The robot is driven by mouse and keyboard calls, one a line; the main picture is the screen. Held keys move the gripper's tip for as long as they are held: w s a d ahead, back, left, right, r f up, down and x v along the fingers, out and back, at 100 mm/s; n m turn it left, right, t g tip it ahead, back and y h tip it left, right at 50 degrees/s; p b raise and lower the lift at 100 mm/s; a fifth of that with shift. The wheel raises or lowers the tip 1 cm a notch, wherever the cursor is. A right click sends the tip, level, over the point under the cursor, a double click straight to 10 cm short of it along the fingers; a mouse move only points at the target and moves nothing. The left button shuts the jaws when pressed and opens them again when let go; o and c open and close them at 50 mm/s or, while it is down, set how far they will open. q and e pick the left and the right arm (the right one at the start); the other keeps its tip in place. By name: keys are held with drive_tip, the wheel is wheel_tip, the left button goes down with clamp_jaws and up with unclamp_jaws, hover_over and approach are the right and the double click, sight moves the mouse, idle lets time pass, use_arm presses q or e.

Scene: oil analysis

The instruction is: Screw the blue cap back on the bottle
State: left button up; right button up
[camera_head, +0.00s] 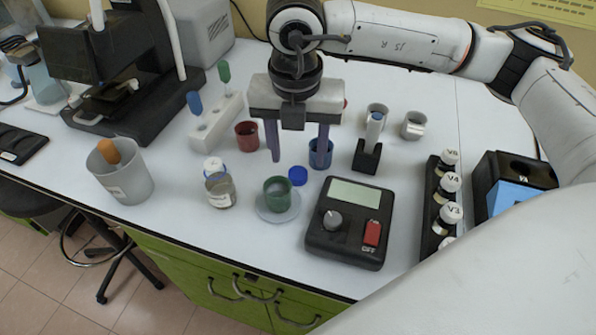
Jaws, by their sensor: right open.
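A small blue cap (298,176) lies on the white table, just right of the green cup. A small glass bottle (220,191) with a pale label stands upright left of that cup. A round white piece with a blue edge (214,167) shows behind the bottle's top; I cannot tell whether it touches the bottle. My right gripper (297,156) points down with its fingers wide apart, empty, above and behind the blue cap. Its right finger overlaps a blue cup in the picture. My left gripper is not in view.
The green cup (277,193) stands on a saucer (279,212). A blue cup (320,157) and a red cup (246,136) stand behind. A black device (347,222) with a knob is right of the cap. A rack of vials (443,190) stands farther right.

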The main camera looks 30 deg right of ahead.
sight(298, 172)
drive_tip(key=shift+w+d+f+p, duration=0.15)
drive_tip(key=shift+f+p, duration=0.15)
drive_tip(key=shift+f, duration=1)
drive_tip(key=shift+w+f+p, duration=0.1)
drive_tip(key=shift+f+p, duration=0.15)
drive_tip(key=shift+f, duration=1.05)
drive_tip(key=shift+c, duration=0.3)
drive_tip(key=c, duration=1.2)
drive_tip(key=shift+o, duration=0.2)
drive_tip(key=shift+r, duration=0.15)
wheel_tip(298, 172, up, 10)
drive_tip(key=b, duration=0.1)
